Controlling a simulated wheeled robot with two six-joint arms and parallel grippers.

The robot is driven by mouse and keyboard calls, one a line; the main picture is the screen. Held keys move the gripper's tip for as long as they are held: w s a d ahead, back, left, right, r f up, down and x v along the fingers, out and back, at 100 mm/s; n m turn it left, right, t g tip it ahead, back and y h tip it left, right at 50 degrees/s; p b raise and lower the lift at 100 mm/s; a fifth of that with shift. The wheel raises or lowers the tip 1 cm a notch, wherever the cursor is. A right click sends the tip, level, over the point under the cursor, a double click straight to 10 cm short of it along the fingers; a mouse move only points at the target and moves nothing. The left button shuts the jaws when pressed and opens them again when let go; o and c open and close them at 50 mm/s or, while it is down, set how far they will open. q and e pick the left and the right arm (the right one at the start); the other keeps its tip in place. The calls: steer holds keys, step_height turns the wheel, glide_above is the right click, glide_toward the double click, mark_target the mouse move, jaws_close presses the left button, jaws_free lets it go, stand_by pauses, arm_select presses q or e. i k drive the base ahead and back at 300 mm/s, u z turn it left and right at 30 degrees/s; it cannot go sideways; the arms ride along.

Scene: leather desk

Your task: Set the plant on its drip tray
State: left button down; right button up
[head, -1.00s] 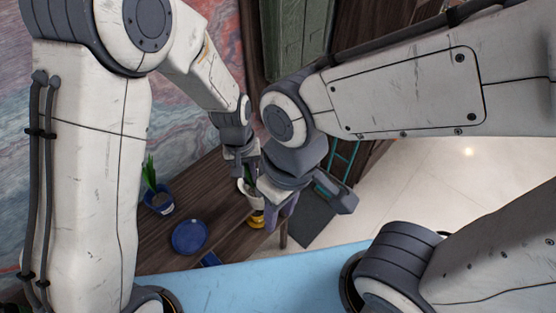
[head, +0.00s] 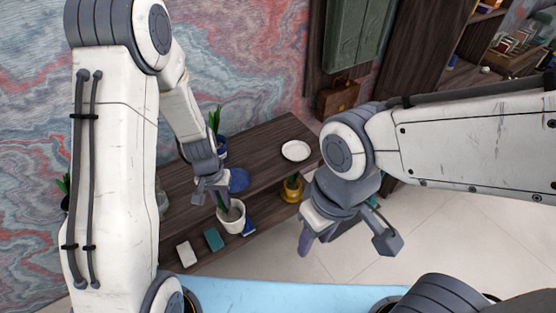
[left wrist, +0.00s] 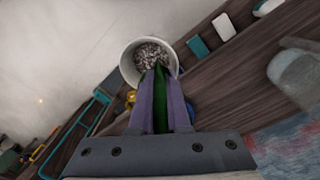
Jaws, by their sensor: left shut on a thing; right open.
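My left gripper (head: 212,192) is shut on the green leaves of a plant in a white pot (head: 232,217). The pot hangs below the fingers, near the front edge of the dark wood desk. In the left wrist view the leaves (left wrist: 160,88) run between the purple fingers and the white pot (left wrist: 134,68) shows dark speckled soil. A white round plate (head: 295,151), matching the pot, lies empty at the right end of the desk, apart from the plant. A blue round plate (head: 238,181) lies behind the held plant. My right gripper (head: 345,240) is open and empty, right of the desk.
A plant in a blue pot (head: 221,146) stands behind the blue plate. A plant in a yellow pot (head: 291,190) stands below the white plate. White (head: 185,253) and teal (head: 214,240) flat items lie at the front left. Wood around the white plate is clear.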

mark_target(297, 152)
steer(key=k, duration=1.1)
steer(key=z, duration=1.1)
steer(key=i, duration=1.1)
steer(key=u, duration=0.5)
steer(key=i, duration=0.5)
steer(key=u, duration=0.65)
steer(key=i, duration=0.6)
